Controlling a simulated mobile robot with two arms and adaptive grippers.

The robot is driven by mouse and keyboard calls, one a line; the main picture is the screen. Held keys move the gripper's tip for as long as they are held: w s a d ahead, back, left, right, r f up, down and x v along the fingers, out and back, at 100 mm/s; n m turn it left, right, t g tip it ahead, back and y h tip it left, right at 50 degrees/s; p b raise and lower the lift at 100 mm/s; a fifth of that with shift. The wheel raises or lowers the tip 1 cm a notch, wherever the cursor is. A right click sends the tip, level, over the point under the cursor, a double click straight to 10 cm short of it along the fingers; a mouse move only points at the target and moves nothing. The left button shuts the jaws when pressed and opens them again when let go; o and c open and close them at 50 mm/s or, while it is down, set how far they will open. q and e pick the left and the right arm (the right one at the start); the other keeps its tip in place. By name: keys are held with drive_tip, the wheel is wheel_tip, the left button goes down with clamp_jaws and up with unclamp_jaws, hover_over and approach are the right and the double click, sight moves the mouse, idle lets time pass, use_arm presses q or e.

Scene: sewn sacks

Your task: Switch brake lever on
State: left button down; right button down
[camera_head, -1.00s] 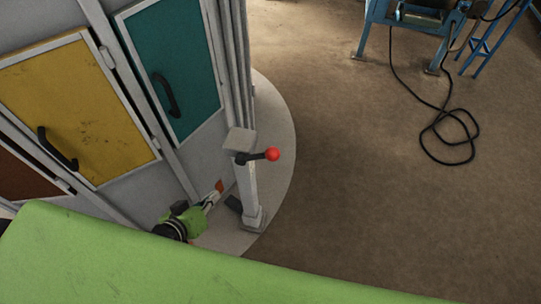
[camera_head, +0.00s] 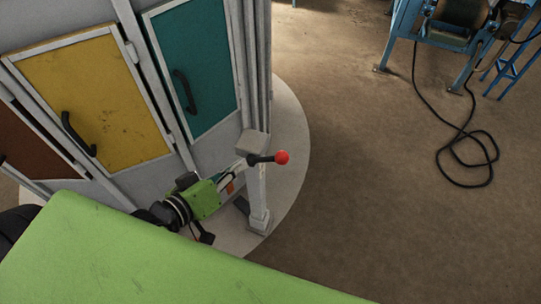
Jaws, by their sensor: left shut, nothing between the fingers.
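The brake lever (camera_head: 282,157) is a short black arm with a red ball knob. It sticks out to the right from the grey box on top of a pale post (camera_head: 258,199). My left gripper (camera_head: 237,168), with a green body and pale fingers, reaches up from the lower left. Its fingers are shut and empty, just left of the post's top and below the lever's height in the picture. I cannot tell whether the fingertips touch the post. My right gripper is not in view.
A cabinet with brown, yellow (camera_head: 95,95) and teal (camera_head: 195,68) doors with black handles stands left of the post, on a round pale base (camera_head: 292,130). A blue machine stand (camera_head: 440,35) with a black cable (camera_head: 466,160) is at the upper right. The brown floor between is open.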

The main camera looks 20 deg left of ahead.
use_arm(q)
drive_tip(key=p, duration=0.1)
hover_over(267, 159)
drive_tip(key=s, duration=0.4)
wheel_tip(267, 159, down, 3)
drive_tip(key=shift+w+d+f, duration=0.2)
drive_tip(key=shift+d+f, duration=0.15)
drive_tip(key=shift+f, duration=0.25)
drive_tip(key=shift+w+d+f, duration=0.25)
drive_tip(key=shift+d+f, duration=0.05)
drive_tip(key=shift+f, duration=0.25)
drive_tip(key=shift+w+d+f, duration=0.2)
drive_tip(key=shift+d+f, duration=0.15)
drive_tip(key=shift+f, duration=0.25)
drive_tip(key=shift+p, duration=0.3)
